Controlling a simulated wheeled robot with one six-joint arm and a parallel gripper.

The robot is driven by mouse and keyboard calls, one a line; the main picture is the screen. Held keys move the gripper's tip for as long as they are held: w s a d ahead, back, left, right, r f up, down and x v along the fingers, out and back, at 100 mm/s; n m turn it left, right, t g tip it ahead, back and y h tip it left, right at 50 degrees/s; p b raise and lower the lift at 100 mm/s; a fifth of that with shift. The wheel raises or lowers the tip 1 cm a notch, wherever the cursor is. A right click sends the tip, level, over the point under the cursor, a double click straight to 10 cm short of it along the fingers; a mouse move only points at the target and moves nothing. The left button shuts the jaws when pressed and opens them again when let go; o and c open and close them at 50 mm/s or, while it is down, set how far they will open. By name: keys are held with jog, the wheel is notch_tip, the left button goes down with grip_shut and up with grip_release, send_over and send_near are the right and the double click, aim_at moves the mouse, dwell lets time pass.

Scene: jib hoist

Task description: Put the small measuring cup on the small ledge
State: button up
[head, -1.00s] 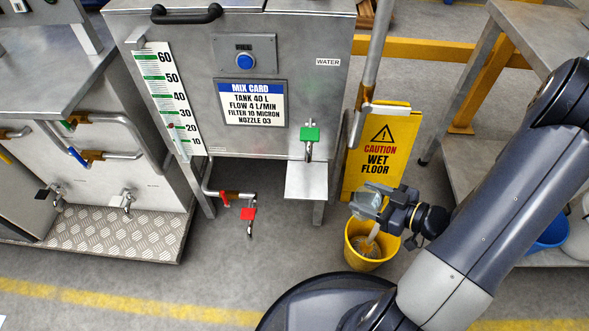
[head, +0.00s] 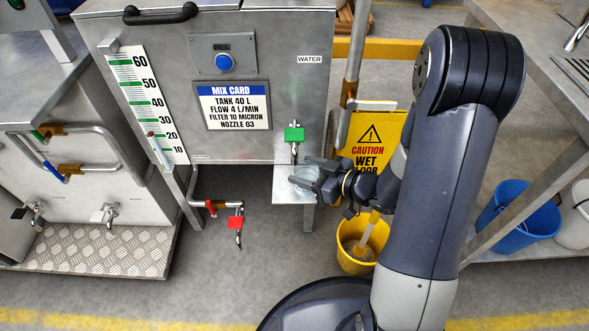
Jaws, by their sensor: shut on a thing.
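The small measuring cup (head: 304,177) is clear and pale, and is partly hidden by the jaws. My gripper (head: 308,175) is shut on it. The small ledge (head: 289,195) is a grey metal shelf on the tank's front, below the green-handled water tap (head: 294,140). The cup and jaws overlap the ledge's right part in the head view. I cannot tell whether the cup touches the ledge or is held above it.
The steel tank (head: 262,125) stands behind the ledge. A yellow wet floor sign (head: 372,140) and a yellow bucket (head: 350,258) with a brush stand to the right. A red-handled tap (head: 236,223) is lower left. Blue bucket (head: 530,222) at right.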

aim_at(296, 170)
jog(key=w+a, duration=0.1)
jog(key=w+a+b, duration=0.1)
jog(key=a, duration=0.1)
jog(key=shift+a+f, duration=0.1)
jog(key=shift+a, duration=0.05)
jog(key=shift+f+b, duration=0.35)
jog(key=shift+f, duration=0.25)
jog(key=shift+f, duration=0.15)
jog(key=o, duration=1)
